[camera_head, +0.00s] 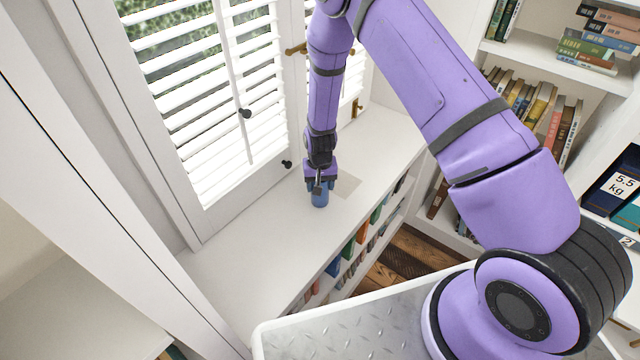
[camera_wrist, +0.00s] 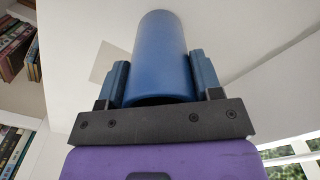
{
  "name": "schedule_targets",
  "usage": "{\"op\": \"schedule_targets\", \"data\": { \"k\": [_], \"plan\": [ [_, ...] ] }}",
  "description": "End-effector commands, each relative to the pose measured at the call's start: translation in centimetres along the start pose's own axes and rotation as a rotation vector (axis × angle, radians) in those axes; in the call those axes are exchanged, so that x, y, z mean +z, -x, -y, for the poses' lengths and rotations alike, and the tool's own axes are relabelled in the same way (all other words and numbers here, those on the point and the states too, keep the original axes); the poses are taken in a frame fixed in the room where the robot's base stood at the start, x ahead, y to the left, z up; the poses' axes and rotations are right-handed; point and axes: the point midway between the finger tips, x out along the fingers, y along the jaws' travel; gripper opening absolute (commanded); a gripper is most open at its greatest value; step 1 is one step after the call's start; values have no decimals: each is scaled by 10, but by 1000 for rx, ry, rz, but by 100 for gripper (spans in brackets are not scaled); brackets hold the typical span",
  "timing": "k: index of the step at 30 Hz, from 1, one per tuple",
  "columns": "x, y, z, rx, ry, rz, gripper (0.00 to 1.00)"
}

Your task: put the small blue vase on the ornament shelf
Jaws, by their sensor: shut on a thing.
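The small blue vase (camera_head: 320,197) is a plain blue cylinder at the end of my arm in the head view. It also shows in the wrist view (camera_wrist: 162,55), upright between the two blue fingers. My gripper (camera_head: 319,184) is shut on it; the fingers (camera_wrist: 163,82) sit on either side of the vase. The vase is over the white shelf top (camera_head: 240,255) below the shuttered window. I cannot tell whether its base touches the surface. A pale beige square (camera_head: 346,186) lies on that top, just right of the vase.
White shutters (camera_head: 215,90) with dark knobs stand close behind my gripper. Books (camera_head: 348,250) fill the shelves under the white top. A taller bookcase (camera_head: 545,65) stands at the right. The white top is clear toward the front left.

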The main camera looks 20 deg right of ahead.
Motion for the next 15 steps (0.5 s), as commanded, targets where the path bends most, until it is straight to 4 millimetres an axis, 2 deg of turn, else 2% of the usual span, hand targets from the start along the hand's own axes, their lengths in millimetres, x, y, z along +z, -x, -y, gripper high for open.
{"op": "schedule_targets", "data": {
  "k": [2,3,6,15],
  "plan": [
    [0,-2,0,0,0,0,31],
    [0,-2,0,0,0,0,64],
    [0,-2,0,0,0,0,84],
    [0,0,0,0,0,0,84]
  ]
}}
